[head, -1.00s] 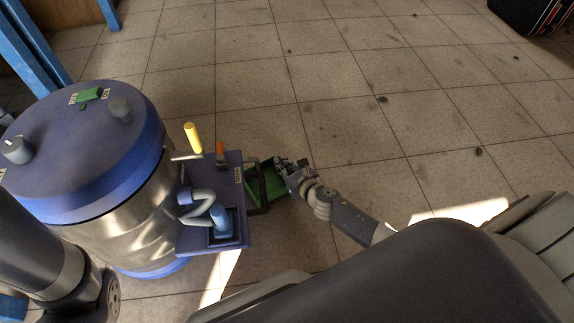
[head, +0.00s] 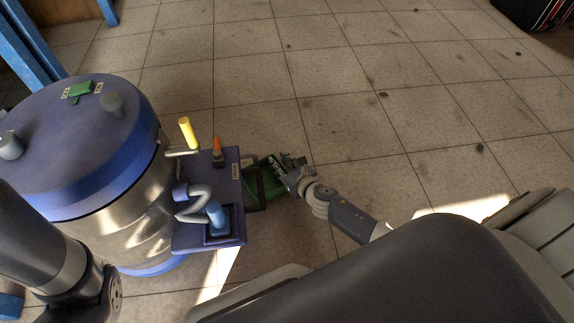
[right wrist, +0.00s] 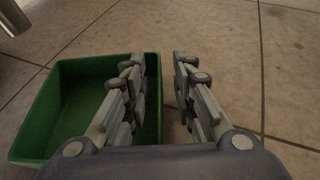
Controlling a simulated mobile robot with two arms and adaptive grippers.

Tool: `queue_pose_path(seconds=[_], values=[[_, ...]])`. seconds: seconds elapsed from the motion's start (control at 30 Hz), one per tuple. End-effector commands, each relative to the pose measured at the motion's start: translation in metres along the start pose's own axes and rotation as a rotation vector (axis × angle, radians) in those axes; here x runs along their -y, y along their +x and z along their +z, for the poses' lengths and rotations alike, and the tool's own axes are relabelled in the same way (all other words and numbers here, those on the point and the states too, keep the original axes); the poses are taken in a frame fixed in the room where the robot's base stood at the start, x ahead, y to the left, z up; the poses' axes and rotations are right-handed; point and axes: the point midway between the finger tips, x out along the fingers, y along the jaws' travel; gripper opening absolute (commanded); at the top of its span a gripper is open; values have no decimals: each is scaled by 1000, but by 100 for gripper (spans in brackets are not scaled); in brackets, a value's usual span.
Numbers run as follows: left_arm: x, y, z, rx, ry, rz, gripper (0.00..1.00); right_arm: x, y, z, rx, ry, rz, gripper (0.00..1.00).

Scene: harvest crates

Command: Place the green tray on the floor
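The green tray (head: 270,186) is beside the blue platform of the machine in the head view, partly hidden by it and by my right gripper (head: 283,165). In the right wrist view the tray (right wrist: 72,72) is empty, with its open side up and its right wall close to my right gripper (right wrist: 160,65). The fingers are apart, one over the tray's inside and one outside its right wall, with a gap showing. I cannot tell if the tray touches the floor (right wrist: 285,65). My left arm shows at the lower left of the head view, but its gripper does not.
A blue and steel drum machine (head: 110,215) stands at the left, with a blue platform (head: 228,185) carrying yellow, orange and blue levers. Blue posts (head: 30,45) are at the upper left. A dark case (head: 535,12) is at the upper right.

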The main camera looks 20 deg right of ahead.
Motion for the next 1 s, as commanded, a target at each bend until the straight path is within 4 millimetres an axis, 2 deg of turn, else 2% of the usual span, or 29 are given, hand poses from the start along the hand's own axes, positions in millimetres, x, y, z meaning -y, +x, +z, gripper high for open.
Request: queue_pose_path(seconds=[0.17,0.33,0.6,0.8,1.0], values=[[3,14,4,-1,0,-1,40,-1,-25,3,-3,0,1,25],[6,28,9,-2,0,-1,40,0,-62,4,-3,2,-1,25],[8,38,12,-4,0,-1,40,0,-107,2,-1,2,0,25],[8,40,12,-4,-1,-1,40,0,-120,2,1,1,0,25],[8,40,12,-4,-1,0,40,0,-121,2,2,0,0,25]])
